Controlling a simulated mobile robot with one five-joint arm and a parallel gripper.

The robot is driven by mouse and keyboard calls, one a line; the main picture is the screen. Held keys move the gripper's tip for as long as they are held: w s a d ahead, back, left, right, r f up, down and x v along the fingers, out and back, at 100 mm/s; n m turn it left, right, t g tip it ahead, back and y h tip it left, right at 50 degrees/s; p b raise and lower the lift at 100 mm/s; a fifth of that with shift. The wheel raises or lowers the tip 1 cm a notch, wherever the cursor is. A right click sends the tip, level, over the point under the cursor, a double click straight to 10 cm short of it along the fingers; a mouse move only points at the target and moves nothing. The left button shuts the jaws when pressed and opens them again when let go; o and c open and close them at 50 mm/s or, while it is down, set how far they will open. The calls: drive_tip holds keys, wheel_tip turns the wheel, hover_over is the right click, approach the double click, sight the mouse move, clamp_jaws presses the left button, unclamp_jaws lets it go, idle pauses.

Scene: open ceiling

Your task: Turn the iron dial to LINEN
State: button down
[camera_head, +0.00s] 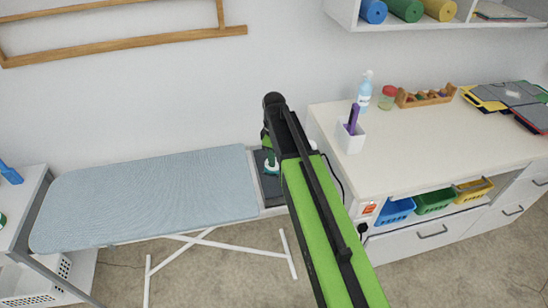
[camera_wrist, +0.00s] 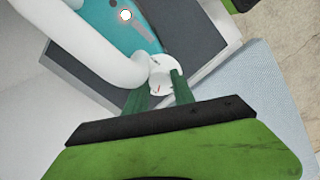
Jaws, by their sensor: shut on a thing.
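The iron (camera_wrist: 138,38) is teal with a thick white handle (camera_wrist: 90,45), seen close up in the wrist view. It lies on a dark grey rest plate (camera_wrist: 188,22). The white round dial (camera_wrist: 164,68) has a small red mark; no setting name such as LINEN can be read. My gripper (camera_wrist: 160,86) has green fingers, one on each side of the dial, and is shut on it. In the head view my arm covers most of the iron (camera_head: 271,166), and the dial cannot be made out there.
The blue ironing board (camera_head: 150,200) stretches left of the iron. A white counter (camera_head: 420,150) stands close on the right, with a white cup (camera_head: 350,138), a spray bottle (camera_head: 364,92) and a jar (camera_head: 387,97). A wall shelf (camera_head: 430,24) hangs above.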

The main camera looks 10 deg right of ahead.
drive_tip(key=c, duration=1.1)
unclamp_jaws()
drive_tip(key=shift+o, duration=0.2)
wheel_tip(320, 180, up, 17)
drive_tip(key=p, duration=1.7)
drive_tip(key=shift+r, duration=0.2)
